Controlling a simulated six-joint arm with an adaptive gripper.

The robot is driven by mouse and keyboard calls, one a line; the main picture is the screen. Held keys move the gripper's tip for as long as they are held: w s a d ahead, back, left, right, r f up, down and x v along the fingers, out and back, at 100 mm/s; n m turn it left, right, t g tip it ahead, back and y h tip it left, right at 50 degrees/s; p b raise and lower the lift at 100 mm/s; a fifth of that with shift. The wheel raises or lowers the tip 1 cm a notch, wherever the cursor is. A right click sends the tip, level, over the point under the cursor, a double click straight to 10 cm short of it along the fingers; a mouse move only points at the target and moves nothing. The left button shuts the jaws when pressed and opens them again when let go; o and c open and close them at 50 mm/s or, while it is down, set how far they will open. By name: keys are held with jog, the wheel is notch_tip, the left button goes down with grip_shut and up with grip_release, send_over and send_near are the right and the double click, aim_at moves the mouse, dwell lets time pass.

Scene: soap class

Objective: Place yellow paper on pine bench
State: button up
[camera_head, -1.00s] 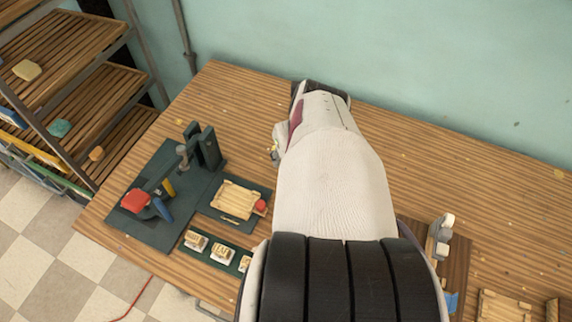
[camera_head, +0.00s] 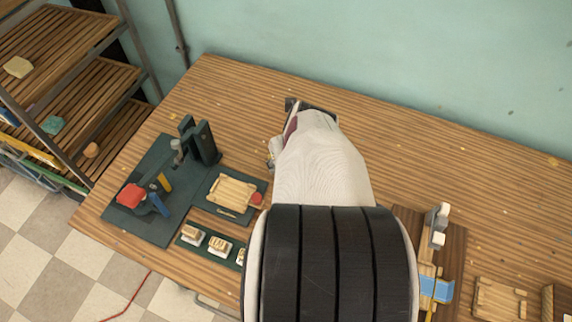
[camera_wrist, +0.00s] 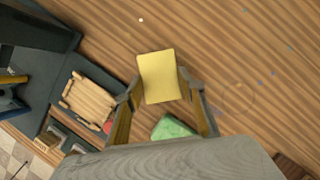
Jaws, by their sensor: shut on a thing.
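The yellow paper (camera_wrist: 158,70) shows in the wrist view as a flat yellow rectangle between my fingertips. My gripper (camera_wrist: 159,88) is shut on it, with one finger at each side. The striped wooden bench (camera_head: 470,165) fills most of the head view, and its bare top (camera_wrist: 245,65) lies below the paper in the wrist view. I cannot tell how high the paper is above it. In the head view my arm hides the paper and most of the gripper.
A green piece (camera_wrist: 172,127) lies partly hidden behind my wrist. To the left are a dark press stand (camera_head: 150,205), a small wooden tray (camera_head: 231,190) and a strip of soap-like blocks (camera_head: 219,245). A wooden board with a blue piece (camera_head: 437,289) is at right. The bench's back right is clear.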

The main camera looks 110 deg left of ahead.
jog(key=shift+f, duration=1)
jog(key=shift+f, duration=0.15)
jog(key=o, duration=0.8)
jog(key=shift+v, duration=3.95)
jog(key=shift+o, duration=0.4)
